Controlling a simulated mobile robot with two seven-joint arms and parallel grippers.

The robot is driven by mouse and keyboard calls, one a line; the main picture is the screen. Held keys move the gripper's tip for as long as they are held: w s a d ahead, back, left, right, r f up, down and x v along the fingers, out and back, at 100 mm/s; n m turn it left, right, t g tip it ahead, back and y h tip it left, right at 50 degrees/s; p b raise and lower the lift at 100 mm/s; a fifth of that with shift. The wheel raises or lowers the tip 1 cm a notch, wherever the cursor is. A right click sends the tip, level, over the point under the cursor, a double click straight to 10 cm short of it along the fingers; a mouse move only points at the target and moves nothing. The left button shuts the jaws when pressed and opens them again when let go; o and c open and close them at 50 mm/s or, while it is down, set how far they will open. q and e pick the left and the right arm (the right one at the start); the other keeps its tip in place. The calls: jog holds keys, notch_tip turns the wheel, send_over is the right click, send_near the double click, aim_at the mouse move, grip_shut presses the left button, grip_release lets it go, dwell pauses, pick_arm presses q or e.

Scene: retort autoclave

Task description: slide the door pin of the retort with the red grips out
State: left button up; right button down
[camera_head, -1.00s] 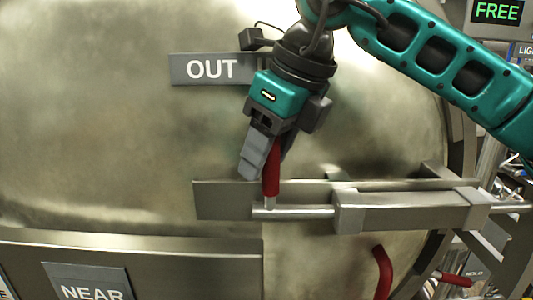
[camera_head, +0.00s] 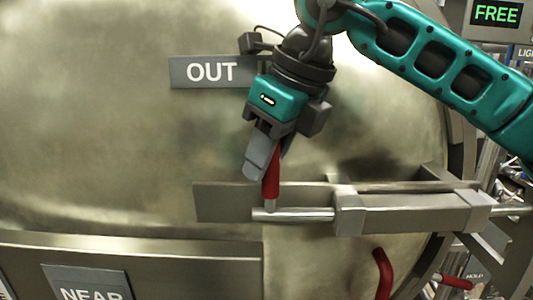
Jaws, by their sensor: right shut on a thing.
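The door pin (camera_head: 293,214) is a bright metal rod lying level through a grey guide block on the retort's door (camera_head: 120,140). A red grip (camera_head: 271,185) stands up from the pin near its left end. My right gripper (camera_head: 266,160) comes down from above and is shut on the red grip, its fingers angled down. The grip's upper part is partly hidden between the fingers. The pin's left end lies below the grey "OUT" plate (camera_head: 212,71). My left gripper is not in view.
A curved red handle (camera_head: 382,272) hangs on the door below the guide block (camera_head: 365,213). Another red grip (camera_head: 455,282) is at the lower right. A "NEAR" plate (camera_head: 88,284) sits on a band at lower left. A green "FREE" display (camera_head: 496,12) shows at top right.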

pick_arm(q)
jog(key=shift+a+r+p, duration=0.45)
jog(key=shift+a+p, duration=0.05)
jog(key=shift+p, duration=0.4)
pick_arm(e)
jog(key=a, duration=0.8)
jog(key=shift+a+r, duration=0.15)
jog(key=shift+a, duration=0.05)
jog(key=c, duration=0.9)
grip_release()
jog(key=shift+a, duration=0.15)
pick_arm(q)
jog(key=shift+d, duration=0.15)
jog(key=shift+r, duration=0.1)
